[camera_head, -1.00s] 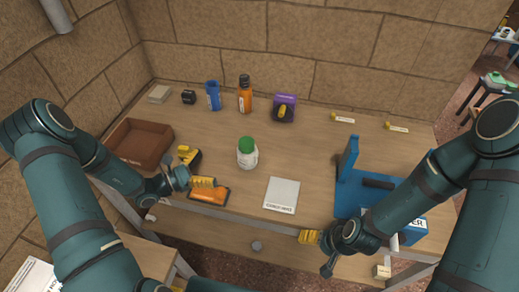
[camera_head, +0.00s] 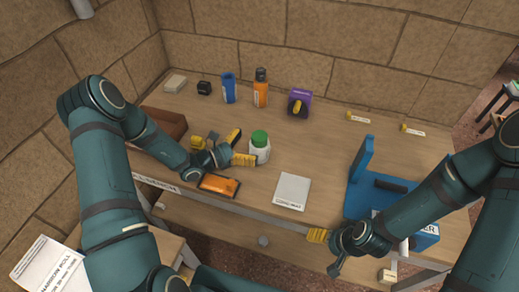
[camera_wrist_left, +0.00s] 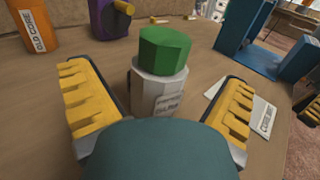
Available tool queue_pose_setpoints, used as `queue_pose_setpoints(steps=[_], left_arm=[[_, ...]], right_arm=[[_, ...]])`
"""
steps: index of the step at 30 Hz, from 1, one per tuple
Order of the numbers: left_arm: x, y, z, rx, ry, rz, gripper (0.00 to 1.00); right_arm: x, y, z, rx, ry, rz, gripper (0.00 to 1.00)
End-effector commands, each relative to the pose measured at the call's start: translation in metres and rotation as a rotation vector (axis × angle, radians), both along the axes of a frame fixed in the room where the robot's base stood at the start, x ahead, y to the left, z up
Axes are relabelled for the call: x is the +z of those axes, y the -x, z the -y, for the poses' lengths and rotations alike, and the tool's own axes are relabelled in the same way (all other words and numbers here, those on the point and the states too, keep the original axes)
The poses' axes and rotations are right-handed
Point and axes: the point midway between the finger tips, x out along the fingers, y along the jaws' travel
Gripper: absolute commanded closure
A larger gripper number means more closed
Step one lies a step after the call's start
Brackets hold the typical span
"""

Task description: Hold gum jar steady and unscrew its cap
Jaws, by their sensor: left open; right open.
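The gum jar (camera_head: 260,153) is a white jar with a green cap (camera_head: 260,138), upright on the workbench. In the left wrist view the jar (camera_wrist_left: 160,90) and its cap (camera_wrist_left: 165,50) stand between the two yellow fingers. My left gripper (camera_head: 246,147) is open, one finger behind and one in front on the jar's left side. In the wrist view gaps show between the fingers and the jar. My right gripper (camera_head: 318,236) is open and empty at the bench's front edge, away from the jar.
An orange-and-black item (camera_head: 219,185) lies in front of my left gripper. A white labelled pad (camera_head: 292,190) lies right of the jar. A blue stand (camera_head: 362,163) is further right. A brown tray (camera_head: 166,123), blue cup (camera_head: 228,88), orange bottle (camera_head: 260,90) and purple box (camera_head: 299,102) sit behind.

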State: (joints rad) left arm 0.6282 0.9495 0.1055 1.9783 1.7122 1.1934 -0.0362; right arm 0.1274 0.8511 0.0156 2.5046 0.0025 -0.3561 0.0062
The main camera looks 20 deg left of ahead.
Motion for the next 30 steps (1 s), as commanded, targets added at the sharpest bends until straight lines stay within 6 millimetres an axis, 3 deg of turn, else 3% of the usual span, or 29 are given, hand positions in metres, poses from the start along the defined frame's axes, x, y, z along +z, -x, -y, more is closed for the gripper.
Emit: queue_pose_setpoints(steps=[7,15,21,30], left_arm=[[0.0,-0.023,0.027,-0.003,0.001,0.001,0.0],[0.0,-0.027,0.03,-0.001,0.001,0.001,0.0],[0.0,-0.026,0.03,-0.001,0.001,0.001,0.7],[0.0,-0.026,0.03,-0.001,0.001,0.002,0.72]], right_arm=[[-0.004,0.001,0.0,0.002,0.0,-0.002,0.14],[-0.004,0.001,0.0,0.002,0.0,-0.003,0.14],[-0.004,0.001,0.0,0.002,0.0,-0.003,0.14],[-0.004,0.001,0.0,0.002,0.0,-0.002,0.14]])
